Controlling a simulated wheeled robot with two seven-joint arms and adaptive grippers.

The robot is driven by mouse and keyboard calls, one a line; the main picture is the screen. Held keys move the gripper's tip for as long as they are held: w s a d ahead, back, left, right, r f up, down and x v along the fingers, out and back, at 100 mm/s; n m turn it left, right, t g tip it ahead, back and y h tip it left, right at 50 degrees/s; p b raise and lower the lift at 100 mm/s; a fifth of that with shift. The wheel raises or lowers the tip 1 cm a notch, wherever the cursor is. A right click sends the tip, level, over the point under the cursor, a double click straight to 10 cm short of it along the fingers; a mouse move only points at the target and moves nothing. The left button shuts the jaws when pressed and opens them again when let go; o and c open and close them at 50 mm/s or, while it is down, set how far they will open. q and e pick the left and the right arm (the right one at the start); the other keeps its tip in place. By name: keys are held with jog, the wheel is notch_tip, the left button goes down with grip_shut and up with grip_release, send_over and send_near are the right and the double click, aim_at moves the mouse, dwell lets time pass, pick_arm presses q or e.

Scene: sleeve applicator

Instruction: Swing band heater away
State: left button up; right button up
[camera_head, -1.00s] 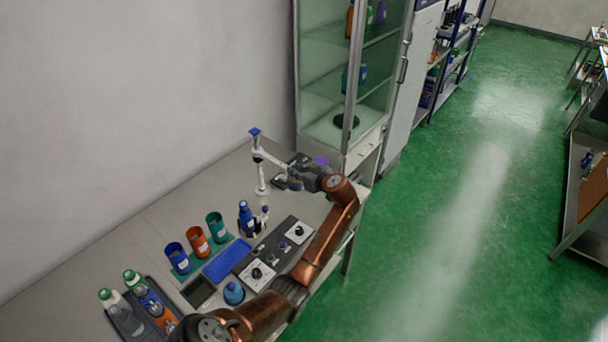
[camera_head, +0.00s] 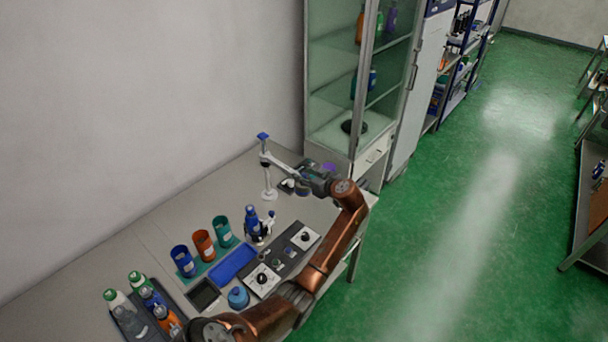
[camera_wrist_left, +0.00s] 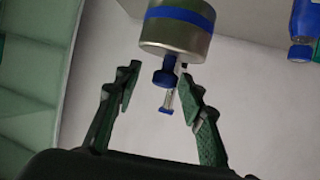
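The band heater appears to be the metal cylinder with a blue band (camera_wrist_left: 178,25) at the top of the left wrist view. A blue knob (camera_wrist_left: 165,76) hangs below it. My left gripper (camera_wrist_left: 160,80) has its two fingers spread on either side of the knob, with gaps showing. In the head view my left gripper (camera_head: 304,184) is beside the white stand (camera_head: 269,188), at the end of its swing arm (camera_head: 282,166). The heater is hard to make out there, partly hidden by the gripper. My right gripper is not in view.
A glass cabinet (camera_head: 352,90) stands close behind the gripper. On the bench (camera_head: 135,235) are blue, orange and green cups (camera_head: 203,245), a blue tray (camera_head: 233,263), a dark control panel (camera_head: 284,262) and a rack of bottles.

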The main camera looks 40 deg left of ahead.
pick_arm(q)
jog(key=v, duration=1.2)
jog(key=shift+f, duration=0.1)
